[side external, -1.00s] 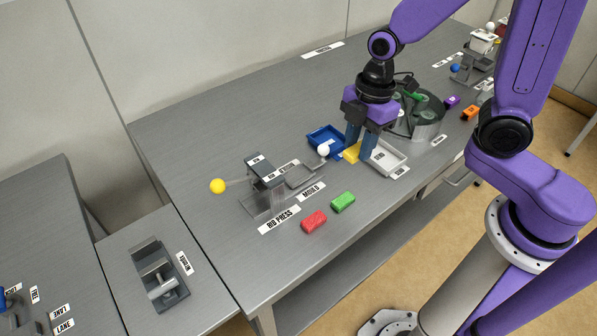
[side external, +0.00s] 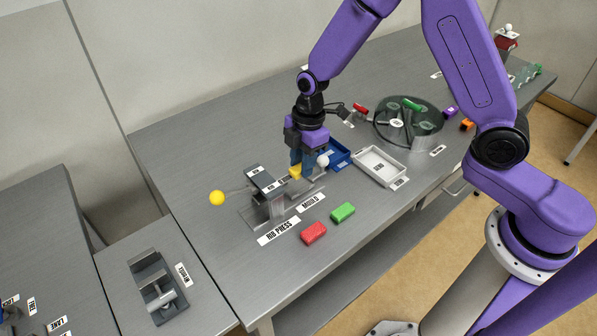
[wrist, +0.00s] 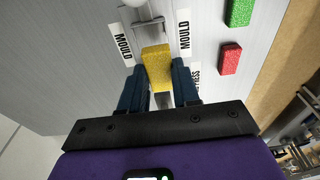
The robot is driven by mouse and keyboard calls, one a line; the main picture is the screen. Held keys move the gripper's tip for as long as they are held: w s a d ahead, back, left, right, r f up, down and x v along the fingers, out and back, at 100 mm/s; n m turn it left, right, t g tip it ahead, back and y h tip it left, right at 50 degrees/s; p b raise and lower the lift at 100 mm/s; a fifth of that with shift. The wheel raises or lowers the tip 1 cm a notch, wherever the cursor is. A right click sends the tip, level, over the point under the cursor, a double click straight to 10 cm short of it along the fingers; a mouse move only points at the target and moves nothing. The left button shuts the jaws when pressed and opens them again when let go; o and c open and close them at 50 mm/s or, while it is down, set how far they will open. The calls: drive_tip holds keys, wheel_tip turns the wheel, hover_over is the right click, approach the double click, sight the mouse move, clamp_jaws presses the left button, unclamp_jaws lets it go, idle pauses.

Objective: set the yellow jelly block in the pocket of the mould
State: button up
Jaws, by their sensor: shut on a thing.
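The yellow jelly block (wrist: 157,66) is held between the two blue fingers of my gripper (wrist: 158,84) in the wrist view. In the side external view my gripper (side external: 301,165) is over the right part of the press, with the yellow block (side external: 295,173) low between its fingers. The mould (wrist: 146,28) shows in part just beyond the block in the wrist view, between two MOULD labels. Its pocket is mostly hidden by the block and fingers. I cannot tell whether the block touches the mould.
The press (side external: 268,190) stands just left of my gripper, with a yellow ball (side external: 217,198) on its lever. A white knob (side external: 322,160) is close on the right. Red (side external: 313,233) and green (side external: 343,212) blocks lie in front. A blue tray (side external: 337,155) and white tray (side external: 379,167) are to the right.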

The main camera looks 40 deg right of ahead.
sight(300, 164)
drive_tip(key=shift+w+a+f, duration=0.1)
drive_tip(key=shift+w+f, duration=0.2)
drive_tip(key=shift+f, duration=0.1)
drive_tip(key=shift+w+f, duration=0.15)
drive_tip(key=shift+f, duration=1.6)
drive_tip(key=shift+f, duration=0.6)
drive_tip(key=o, duration=1)
drive_tip(key=r, duration=0.4)
drive_tip(key=d+r, duration=0.1)
drive_tip(key=r, duration=0.8)
drive_tip(key=shift+d+r, duration=0.1)
drive_tip(key=shift+d, duration=0.1)
drive_tip(key=s+d+r+m, duration=0.1)
drive_tip(key=s+d+r, duration=0.1)
drive_tip(key=s, duration=0.7)
drive_tip(key=s+d+r+m, duration=0.2)
drive_tip(key=s+d, duration=0.2)
drive_tip(key=s, duration=0.6)
drive_tip(key=s+d+r+m+h, duration=0.1)
drive_tip(key=s+d+r+m, duration=0.1)
drive_tip(key=s, duration=0.8)
drive_tip(key=shift+s+d+r, duration=0.1)
drive_tip(key=shift+d+r, duration=0.4)
drive_tip(key=shift+d, duration=0.25)
